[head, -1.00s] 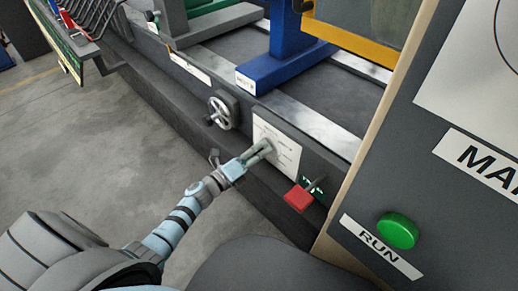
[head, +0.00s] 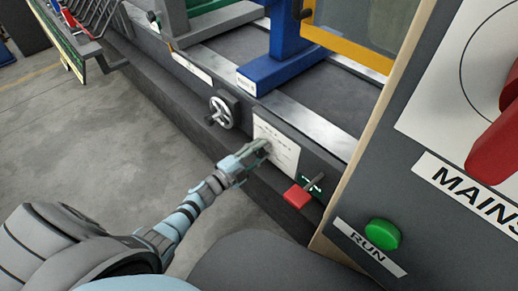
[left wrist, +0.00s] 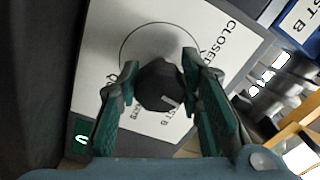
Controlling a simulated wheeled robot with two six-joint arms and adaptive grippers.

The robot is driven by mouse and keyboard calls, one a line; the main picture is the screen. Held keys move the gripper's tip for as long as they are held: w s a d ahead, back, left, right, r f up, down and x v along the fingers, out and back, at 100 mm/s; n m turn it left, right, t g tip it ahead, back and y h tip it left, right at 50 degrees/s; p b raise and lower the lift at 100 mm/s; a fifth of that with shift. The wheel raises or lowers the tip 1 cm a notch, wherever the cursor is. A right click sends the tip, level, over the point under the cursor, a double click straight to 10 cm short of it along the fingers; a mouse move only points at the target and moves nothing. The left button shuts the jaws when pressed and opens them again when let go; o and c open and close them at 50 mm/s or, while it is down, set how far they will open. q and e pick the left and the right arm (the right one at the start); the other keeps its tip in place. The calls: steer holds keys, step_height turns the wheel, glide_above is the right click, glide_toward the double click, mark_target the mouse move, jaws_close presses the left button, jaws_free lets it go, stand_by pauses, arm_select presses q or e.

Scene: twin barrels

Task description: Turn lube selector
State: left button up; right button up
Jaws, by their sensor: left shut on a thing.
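The lube selector is a dark faceted knob (left wrist: 158,88) with a pale mark, seen in the left wrist view. It sits on a white plate (left wrist: 103,42) with a printed circle and lettering, including "CLOSED". My left gripper (left wrist: 160,66) has a green-padded finger on each side of the knob and is shut on it. In the head view, my left gripper (head: 262,150) reaches the white plate (head: 285,153) on the machine's side and hides the knob. My right gripper is not in view.
A grey panel at right carries a green RUN button (head: 382,234) and a red MAINS handle (head: 497,140). Open floor (head: 95,130) lies at left.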

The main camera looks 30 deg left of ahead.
arm_select(q)
steer(key=n+p, duration=0.1)
steer(key=n, duration=0.4)
steer(key=shift+r, duration=0.1)
steer(key=n+p, duration=0.1)
steer(key=n, duration=0.4)
steer(key=shift+d, duration=0.1)
steer(key=shift+n, duration=0.4)
steer(key=o, duration=1.2)
steer(key=shift+s+f, duration=0.1)
steer(key=shift+f, duration=0.1)
steer(key=v, duration=1.2)
